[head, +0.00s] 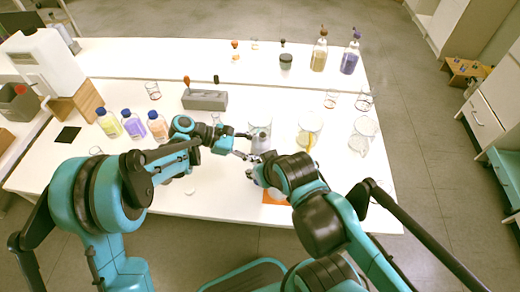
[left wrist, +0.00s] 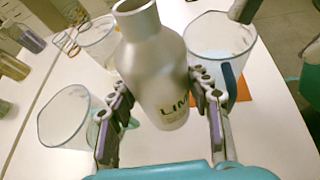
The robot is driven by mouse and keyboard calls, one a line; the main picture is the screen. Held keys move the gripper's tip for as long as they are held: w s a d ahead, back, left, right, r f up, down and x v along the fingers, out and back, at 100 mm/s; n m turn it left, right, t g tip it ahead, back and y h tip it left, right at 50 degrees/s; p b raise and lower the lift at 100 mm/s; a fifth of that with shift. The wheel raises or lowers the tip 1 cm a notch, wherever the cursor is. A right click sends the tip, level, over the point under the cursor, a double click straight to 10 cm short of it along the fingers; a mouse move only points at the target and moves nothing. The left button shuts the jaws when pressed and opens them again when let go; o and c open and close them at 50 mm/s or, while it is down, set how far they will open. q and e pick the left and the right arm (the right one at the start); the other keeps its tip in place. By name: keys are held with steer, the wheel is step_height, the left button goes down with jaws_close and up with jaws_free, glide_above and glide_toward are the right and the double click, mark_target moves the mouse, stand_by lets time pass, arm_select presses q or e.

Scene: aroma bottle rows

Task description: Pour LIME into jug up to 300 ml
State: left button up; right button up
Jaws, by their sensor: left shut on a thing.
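A grey bottle lettered LIM, the rest of its label hidden (left wrist: 160,75), has an open neck. My left gripper (left wrist: 161,82) is shut around its body. In the head view the bottle (head: 261,124) stands out beyond my left gripper (head: 249,144) near the table's middle. A clear jug with a blue handle (left wrist: 207,38) is behind and right of the bottle in the left wrist view, by an orange mat (left wrist: 238,92). My right gripper (head: 257,163) is beside this jug, which it mostly hides in the head view. Its fingers are unclear. The liquid level cannot be read.
More clear jugs stand right of the bottle, one (head: 308,122) with a yellow item. Bottles with blue caps (head: 133,124) stand at left, near a grey block (head: 204,100). Tall bottles (head: 350,58) stand at the back right. The table front edge is close to my arms.

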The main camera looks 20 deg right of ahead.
mark_target(254, 143)
arm_select(q)
steer(key=shift+s+r+t, duration=0.1)
steer(key=shift+r+t, duration=0.2)
steer(key=shift+r, duration=0.35)
arm_select(e)
steer(key=shift+s, duration=0.15)
arm_select(q)
steer(key=shift+s+d+r+m+t+y+p, duration=0.15)
steer(key=shift+r+m+t+y+p, duration=0.5)
steer(key=shift+p, duration=0.65)
arm_select(e)
steer(key=shift+w+v, duration=0.2)
steer(key=shift+v, duration=1.25)
